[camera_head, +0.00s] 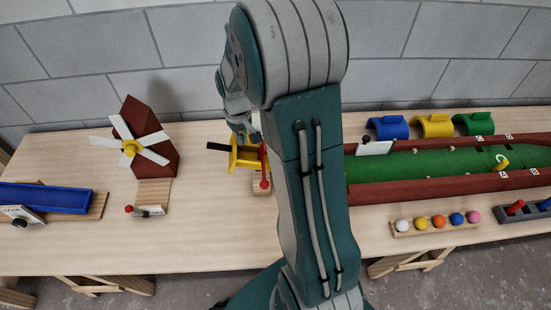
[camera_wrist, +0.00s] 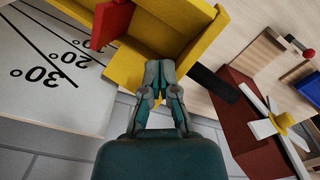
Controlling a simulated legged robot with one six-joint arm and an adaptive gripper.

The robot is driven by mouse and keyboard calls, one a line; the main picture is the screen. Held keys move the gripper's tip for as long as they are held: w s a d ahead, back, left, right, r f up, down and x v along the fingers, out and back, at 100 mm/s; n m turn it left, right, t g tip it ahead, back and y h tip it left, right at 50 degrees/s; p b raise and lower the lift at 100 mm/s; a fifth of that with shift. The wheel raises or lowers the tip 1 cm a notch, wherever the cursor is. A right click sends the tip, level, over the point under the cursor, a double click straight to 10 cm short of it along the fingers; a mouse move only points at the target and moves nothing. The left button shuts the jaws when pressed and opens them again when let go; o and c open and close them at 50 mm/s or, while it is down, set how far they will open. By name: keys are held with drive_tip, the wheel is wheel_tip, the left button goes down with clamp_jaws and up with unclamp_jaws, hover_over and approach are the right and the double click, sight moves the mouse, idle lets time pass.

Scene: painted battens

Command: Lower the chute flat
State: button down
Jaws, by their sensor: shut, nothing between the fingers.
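The yellow chute (camera_head: 246,155) stands on the table near the middle in the head view, partly hidden behind my arm. In the wrist view the chute (camera_wrist: 170,25) fills the top, tilted in the picture, with a red piece (camera_wrist: 110,22) in it and a black bar (camera_wrist: 213,83) sticking out to the side. A pale board (camera_wrist: 50,65) with angle marks, 20° and 30° among them, is beside it. My gripper (camera_wrist: 160,75) is shut and empty, its fingertips right at the chute's yellow edge. I cannot tell whether they touch.
A windmill (camera_head: 150,140) stands left of the chute, and a blue trough (camera_head: 60,198) lies farther left. To the right are a green lane (camera_head: 410,165) with red walls, a rack of coloured balls (camera_head: 439,221) and coloured arches (camera_head: 433,126). A grey block wall is behind.

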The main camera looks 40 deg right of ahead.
sight(244, 151)
idle(0.3)
drive_tip(key=shift+f, duration=8.75)
drive_tip(key=shift+r, duration=6)
